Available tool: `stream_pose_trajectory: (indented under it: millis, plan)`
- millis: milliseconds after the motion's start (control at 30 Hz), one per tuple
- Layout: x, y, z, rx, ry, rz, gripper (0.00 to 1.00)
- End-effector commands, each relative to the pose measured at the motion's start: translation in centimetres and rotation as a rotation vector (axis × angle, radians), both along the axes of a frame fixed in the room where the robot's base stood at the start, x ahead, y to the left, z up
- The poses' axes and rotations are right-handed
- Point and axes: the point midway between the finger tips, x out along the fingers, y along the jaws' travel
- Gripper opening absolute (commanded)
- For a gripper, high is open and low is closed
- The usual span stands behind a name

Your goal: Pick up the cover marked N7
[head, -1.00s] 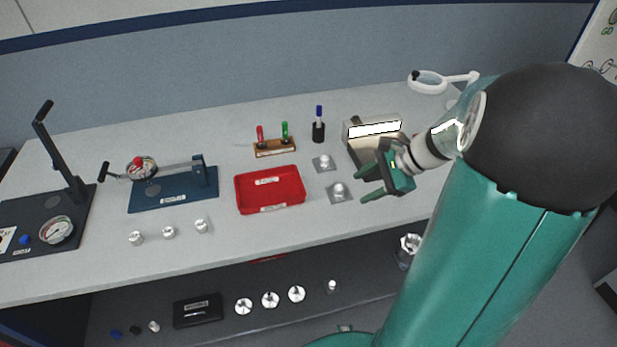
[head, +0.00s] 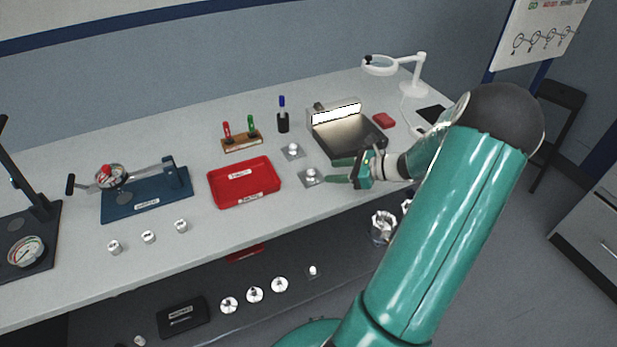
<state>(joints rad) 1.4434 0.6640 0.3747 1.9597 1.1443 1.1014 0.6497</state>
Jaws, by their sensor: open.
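No N7 mark can be read, so I cannot tell which part is the cover. Several small silvery round parts lie on the grey bench (head: 85,272): a left one (head: 113,247), a middle one (head: 148,237) and a right one (head: 181,226) in a row at the front left. Two more round metal parts sit on square plates, a rear one (head: 292,150) and a front one (head: 311,174). My green gripper (head: 331,171) is open and empty. Its fingers point left, with their tips just right of the front plate. Whether they are above it or level with it is unclear.
A red tray (head: 243,203) lies left of the plates. Behind are a marker stand (head: 242,143), a black pen holder (head: 283,122) and a lit inspection box (head: 350,134). A blue fixture (head: 146,203) stands left. The lower shelf holds shiny discs (head: 255,294) and a black case (head: 183,317).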

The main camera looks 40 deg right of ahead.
Motion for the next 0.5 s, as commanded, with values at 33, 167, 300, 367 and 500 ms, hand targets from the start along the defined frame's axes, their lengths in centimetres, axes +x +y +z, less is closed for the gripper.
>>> stream_pose_trajectory:
  millis: [33, 167, 300, 367, 500]
  plan:
    - [0.6, 0.4, -0.3, 0.0, 0.0, 0.001, 0.48]
    - [1.4, 0.9, -0.6, -0.001, 0.002, 0.002, 0.48]
    - [2.5, 1.9, -1.0, 0.001, 0.002, 0.005, 0.48]
    - [3.4, 2.4, -1.3, 0.002, 0.0, 0.006, 0.48]
    - [5.0, 3.5, -2.0, 0.001, 0.002, 0.006, 0.48]
